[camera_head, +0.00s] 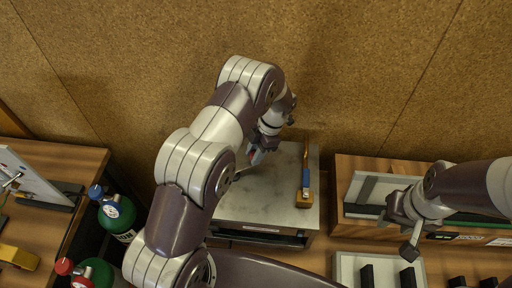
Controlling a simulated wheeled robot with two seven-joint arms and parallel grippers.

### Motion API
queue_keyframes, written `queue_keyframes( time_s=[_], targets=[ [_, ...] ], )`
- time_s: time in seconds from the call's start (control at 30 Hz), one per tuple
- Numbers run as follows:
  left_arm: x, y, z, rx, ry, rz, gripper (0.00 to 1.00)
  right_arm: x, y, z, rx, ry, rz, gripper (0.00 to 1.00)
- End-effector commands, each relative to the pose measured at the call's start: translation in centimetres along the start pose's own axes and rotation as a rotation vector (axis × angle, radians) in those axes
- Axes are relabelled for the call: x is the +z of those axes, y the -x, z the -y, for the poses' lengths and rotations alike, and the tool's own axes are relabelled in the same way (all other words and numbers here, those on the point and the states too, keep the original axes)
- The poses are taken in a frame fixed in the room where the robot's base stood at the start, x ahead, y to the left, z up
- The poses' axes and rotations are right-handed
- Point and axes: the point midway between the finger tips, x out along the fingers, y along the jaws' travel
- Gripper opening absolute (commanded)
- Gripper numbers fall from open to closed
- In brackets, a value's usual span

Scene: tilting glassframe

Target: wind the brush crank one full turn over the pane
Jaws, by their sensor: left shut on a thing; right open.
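My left gripper (256,157) is low over the left back part of a grey marbled slab (262,200). It is shut on a small part with a reddish spot, probably the brush crank. A thin grey rod (241,172) shows just below it, and my own arm hides most of the rest. I cannot make out the brush or a clear pane on the slab. My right gripper (404,226) is open and empty, at the right, over the front of a wooden stand with a pale framed panel (368,187).
Green gas bottles (117,215) and a wooden bench (75,160) are at the left. A white tray with black pieces (345,268) is at the front right. A cork wall (350,70) closes the back.

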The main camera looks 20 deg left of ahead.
Motion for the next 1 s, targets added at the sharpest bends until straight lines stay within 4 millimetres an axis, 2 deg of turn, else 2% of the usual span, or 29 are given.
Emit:
queue_keyframes(
  time_s=[0.17,0.63,0.67,0.7,0.73,1.0],
  targets=[
    [-0.09,0.04,-0.21,-0.015,0.033,-0.002,0.0,-0.1,0.9,0.0,0.0,0.0,0.0,0.43],
    [-0.06,-0.15,-0.27,-0.02,0.044,-0.003,0.0,-0.11,0.95,0.0,0.0,0.0,0.0,0.43],
    [-0.06,-0.15,-0.27,-0.02,0.044,-0.003,0.37,-0.11,0.95,0.0,0.0,0.0,0.0,0.43],
    [-0.06,-0.15,-0.26,-0.02,0.044,-0.003,0.5,-0.11,0.95,0.0,0.0,0.0,0.0,0.43],
    [-0.06,-0.14,-0.27,-0.02,0.044,-0.003,0.56,-0.12,0.96,0.0,0.0,0.0,0.0,0.43],
    [-0.01,-0.12,-0.28,-0.018,0.041,-0.002,0.56,-0.11,0.87,0.0,0.0,0.0,0.0,0.43]
  ],
)
